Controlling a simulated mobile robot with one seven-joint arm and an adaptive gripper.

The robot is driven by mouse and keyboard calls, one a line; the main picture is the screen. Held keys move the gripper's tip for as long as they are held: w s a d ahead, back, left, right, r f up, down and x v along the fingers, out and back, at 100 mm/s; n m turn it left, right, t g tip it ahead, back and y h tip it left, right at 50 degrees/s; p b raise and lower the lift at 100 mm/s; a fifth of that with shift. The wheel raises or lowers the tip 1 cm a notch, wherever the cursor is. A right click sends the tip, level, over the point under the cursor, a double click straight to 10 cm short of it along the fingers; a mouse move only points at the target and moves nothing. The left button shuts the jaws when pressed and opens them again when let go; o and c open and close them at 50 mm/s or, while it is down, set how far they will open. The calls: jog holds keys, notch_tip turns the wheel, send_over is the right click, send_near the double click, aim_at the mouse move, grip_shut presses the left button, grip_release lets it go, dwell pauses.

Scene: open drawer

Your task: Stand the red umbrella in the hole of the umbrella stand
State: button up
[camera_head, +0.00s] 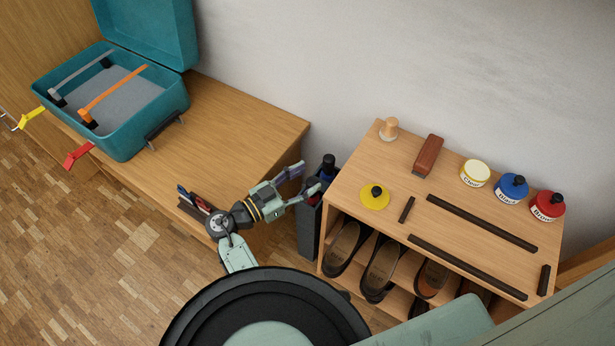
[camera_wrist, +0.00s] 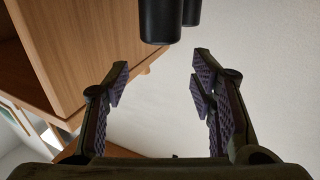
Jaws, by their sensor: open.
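The umbrella stand (camera_head: 307,232) is a tall dark grey box between the wooden bench and the shoe rack. A black handle (camera_head: 328,163) rises at its top, and a small patch of red (camera_head: 314,199) shows there, partly behind my gripper. I cannot tell how far the red umbrella sits in the hole. My gripper (camera_head: 309,178) is open beside the stand's top, its fingers pointing right towards the handle. In the wrist view the open fingers (camera_wrist: 160,85) have nothing between them. Two dark rounded handle ends (camera_wrist: 160,22) show beyond the fingertips, apart from them.
The shoe rack (camera_head: 340,195) stands close on the right, with shoes below and polish tins and bottles on top. The wooden bench (camera_head: 235,110) on the left carries an open teal case (camera_head: 125,148). The wall is close behind. The floor (camera_head: 90,250) at left is clear.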

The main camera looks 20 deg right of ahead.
jog(key=v, duration=1)
jog(key=shift+a, duration=0.35)
jog(key=shift+s, duration=0.1)
